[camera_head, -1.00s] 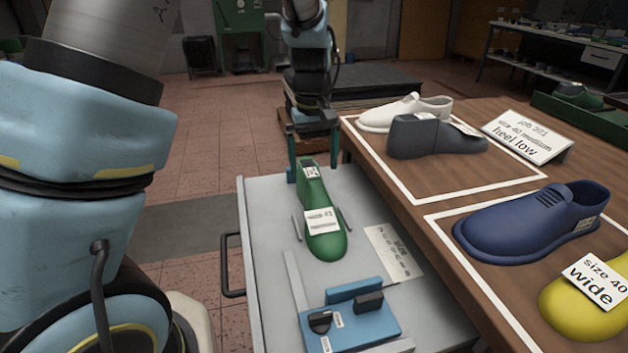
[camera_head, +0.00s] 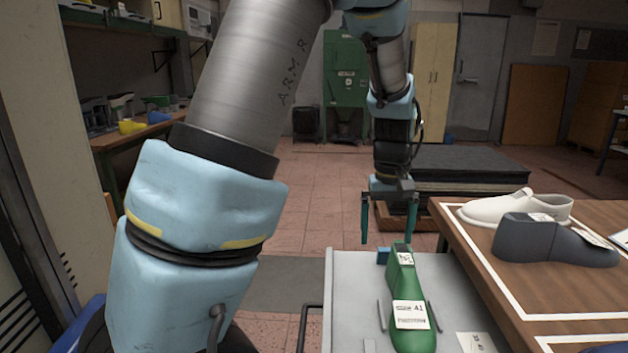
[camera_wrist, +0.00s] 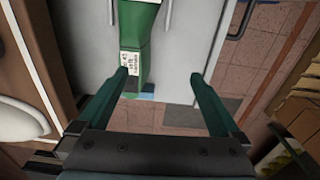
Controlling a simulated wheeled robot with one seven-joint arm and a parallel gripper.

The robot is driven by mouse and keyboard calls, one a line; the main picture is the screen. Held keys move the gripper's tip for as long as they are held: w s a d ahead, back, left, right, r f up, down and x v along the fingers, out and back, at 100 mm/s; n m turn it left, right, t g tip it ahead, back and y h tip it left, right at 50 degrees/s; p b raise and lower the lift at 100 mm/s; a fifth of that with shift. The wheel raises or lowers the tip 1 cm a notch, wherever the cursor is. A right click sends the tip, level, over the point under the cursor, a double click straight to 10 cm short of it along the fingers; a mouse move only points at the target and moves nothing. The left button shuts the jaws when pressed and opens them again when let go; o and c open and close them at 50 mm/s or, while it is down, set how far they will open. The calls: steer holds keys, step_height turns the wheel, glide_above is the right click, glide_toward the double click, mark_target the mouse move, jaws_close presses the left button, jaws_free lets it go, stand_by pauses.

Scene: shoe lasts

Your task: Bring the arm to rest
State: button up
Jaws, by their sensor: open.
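My gripper (camera_head: 389,219) hangs from my arm, pointing down, with its two green fingers spread and nothing between them. It is beyond and a little above the far end of the green shoe last (camera_head: 411,306). The last lies on the grey cart top (camera_head: 348,310) between thin grey rails and bears white labels. In the wrist view, the fingers (camera_wrist: 163,80) are apart, and the labelled end of the green last (camera_wrist: 135,45) shows ahead of them, near the left finger. They look clear of it.
The wooden table (camera_head: 470,250) on the right holds a white shoe (camera_head: 520,208) and a dark grey last (camera_head: 555,242) within a white outline. A black stacked platform (camera_head: 460,170) stands behind my gripper. Shelving with lasts (camera_head: 135,125) is at far left. Open tiled floor (camera_head: 310,190) lies left of the gripper.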

steer(key=s+a+r+p, duration=0.1)
steer(key=s+a, duration=0.1)
steer(key=a, duration=1)
steer(key=s+a+t, duration=0.1)
steer(key=s+a, duration=0.2)
steer(key=a, duration=1)
steer(key=shift+s+r+t+p, duration=0.15)
steer(key=shift+r+t+p, duration=0.15)
steer(key=shift+r+p, duration=0.1)
